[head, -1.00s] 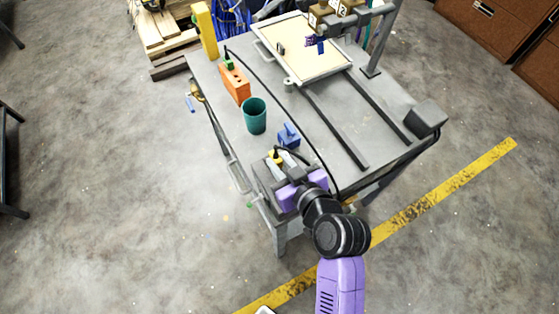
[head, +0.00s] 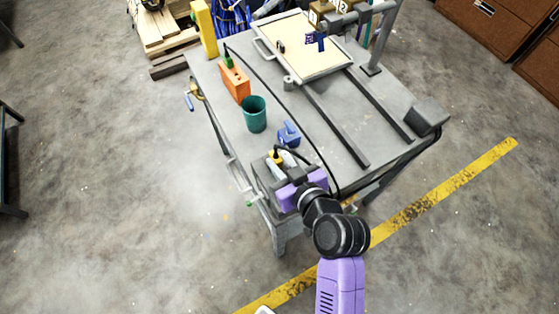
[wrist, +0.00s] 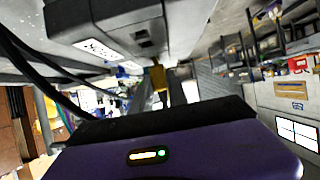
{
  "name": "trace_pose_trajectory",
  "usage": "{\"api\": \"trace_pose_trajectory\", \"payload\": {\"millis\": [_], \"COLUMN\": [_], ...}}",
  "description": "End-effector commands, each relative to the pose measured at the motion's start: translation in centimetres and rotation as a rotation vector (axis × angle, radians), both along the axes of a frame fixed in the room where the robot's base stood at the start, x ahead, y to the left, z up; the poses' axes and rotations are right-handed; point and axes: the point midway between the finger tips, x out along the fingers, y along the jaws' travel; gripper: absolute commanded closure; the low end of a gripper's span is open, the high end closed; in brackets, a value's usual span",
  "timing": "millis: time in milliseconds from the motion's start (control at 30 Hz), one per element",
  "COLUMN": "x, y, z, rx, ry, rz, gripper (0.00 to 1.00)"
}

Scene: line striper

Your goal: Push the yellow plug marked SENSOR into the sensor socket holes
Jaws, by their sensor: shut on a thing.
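The yellow plug (head: 275,156) shows at the tips of my gripper (head: 283,160) in the head view, over the near end of the bench. My gripper is shut on it. In the wrist view a small yellow part of the plug (wrist: 158,76) shows just beyond the purple gripper body, below a grey housing. A grey box (head: 262,180) sits under and beside the gripper at the bench's near corner.
A blue block-like part (head: 289,135) stands just behind the gripper, with a teal cup (head: 254,114) and an orange block (head: 235,82) farther back. A black cable runs along the bench (head: 318,125). Two dark rails lead to a framed tray (head: 340,72).

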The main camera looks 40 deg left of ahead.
Motion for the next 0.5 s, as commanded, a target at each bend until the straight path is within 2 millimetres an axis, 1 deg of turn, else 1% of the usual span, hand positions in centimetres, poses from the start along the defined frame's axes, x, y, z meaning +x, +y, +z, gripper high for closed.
{"api": "trace_pose_trajectory", "payload": {"millis": [233,500], "x": [0.01,0.01], "y": [0.0,0.01], "z": [-0.07,-0.68], "rx": [0.0,0.0], "ry": [0.0,0.0], "rz": [0.0,0.0], "gripper": [1.0,1.0]}}
